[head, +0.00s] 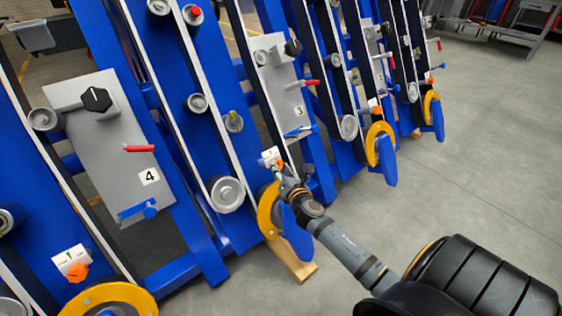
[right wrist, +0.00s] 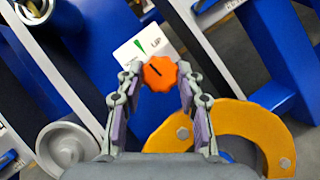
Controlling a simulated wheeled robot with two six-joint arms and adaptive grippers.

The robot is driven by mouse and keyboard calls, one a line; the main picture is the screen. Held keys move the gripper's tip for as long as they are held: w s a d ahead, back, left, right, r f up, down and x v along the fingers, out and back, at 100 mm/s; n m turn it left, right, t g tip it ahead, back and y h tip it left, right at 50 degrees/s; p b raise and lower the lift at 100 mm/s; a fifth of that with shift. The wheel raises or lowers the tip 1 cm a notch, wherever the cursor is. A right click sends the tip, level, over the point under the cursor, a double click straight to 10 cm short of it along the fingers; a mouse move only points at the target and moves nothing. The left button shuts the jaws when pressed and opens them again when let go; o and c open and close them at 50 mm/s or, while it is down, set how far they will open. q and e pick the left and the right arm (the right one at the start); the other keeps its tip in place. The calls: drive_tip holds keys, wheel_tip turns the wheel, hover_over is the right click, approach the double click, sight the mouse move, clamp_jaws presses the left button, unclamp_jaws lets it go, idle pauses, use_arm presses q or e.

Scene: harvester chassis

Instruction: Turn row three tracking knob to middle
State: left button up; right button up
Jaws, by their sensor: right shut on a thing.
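The row three tracking knob (right wrist: 160,73) is orange and scalloped, with a dark pointer line slanting to the upper left in the right wrist view. In the head view my right gripper (head: 282,174) is at the small white label below the grey plate marked 3 (head: 282,80), mostly covering the knob. My left gripper is not in view.
A yellow wheel guard (head: 265,212) and a blue shield lie just below the knob. Row four's grey plate (head: 115,150) and orange knob (head: 77,272) are at left. More rows stand to the right. Open grey floor (head: 450,150) is at right.

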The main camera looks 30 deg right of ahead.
drive_tip(key=shift+m+g+h+p, duration=0.3)
drive_tip(key=shift+m+h+p, duration=0.1)
drive_tip(key=shift+m+p, duration=0.4)
drive_tip(key=o, duration=1.2)
drive_tip(key=shift+c, duration=0.2)
drive_tip(key=shift+s, duration=0.15)
drive_tip(key=v, duration=1.1)
drive_tip(key=shift+s+a, duration=0.2)
drive_tip(key=shift+s, duration=0.15)
drive_tip(key=shift+r, duration=0.1)
